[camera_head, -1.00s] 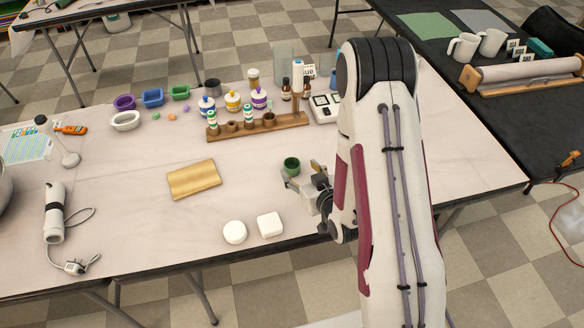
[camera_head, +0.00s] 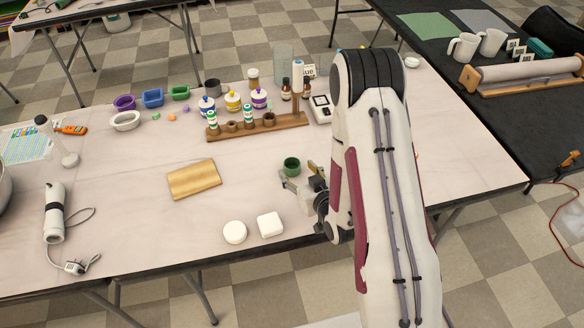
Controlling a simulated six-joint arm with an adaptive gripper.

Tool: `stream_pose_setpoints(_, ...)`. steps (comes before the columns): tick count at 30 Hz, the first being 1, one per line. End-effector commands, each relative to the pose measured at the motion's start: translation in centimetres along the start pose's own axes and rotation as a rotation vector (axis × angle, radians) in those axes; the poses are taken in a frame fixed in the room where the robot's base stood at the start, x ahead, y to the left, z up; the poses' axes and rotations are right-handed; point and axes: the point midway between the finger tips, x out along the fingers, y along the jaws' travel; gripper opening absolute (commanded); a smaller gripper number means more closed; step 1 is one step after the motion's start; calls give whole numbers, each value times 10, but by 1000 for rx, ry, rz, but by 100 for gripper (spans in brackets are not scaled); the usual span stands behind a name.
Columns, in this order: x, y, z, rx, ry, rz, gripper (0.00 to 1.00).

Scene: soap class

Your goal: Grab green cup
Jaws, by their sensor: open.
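The green cup (camera_head: 292,166) is small and dark green. It stands upright on the pale table (camera_head: 130,215), right of the middle. My gripper (camera_head: 299,176) is just in front of the cup and to its right, with its fingers pointing toward it. The fingers are apart, one near the cup's lower left and one to its right. Whether a finger touches the cup is hard to tell. My arm covers the table to the right of the gripper.
A wooden rack (camera_head: 258,127) with small bottles stands behind the cup. A round white soap (camera_head: 234,232) and a square white soap (camera_head: 270,225) lie at the front. Free table separates the block from the cup.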

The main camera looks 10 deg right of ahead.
Motion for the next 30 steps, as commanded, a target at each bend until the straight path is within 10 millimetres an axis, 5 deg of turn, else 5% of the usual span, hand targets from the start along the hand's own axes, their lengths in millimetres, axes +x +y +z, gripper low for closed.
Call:
stream_pose_setpoints(17, 8, 1, 1, 1, 0, 0, 55)
stream_pose_setpoints(30, 45, 4, 8, 0, 0, -1, 55)
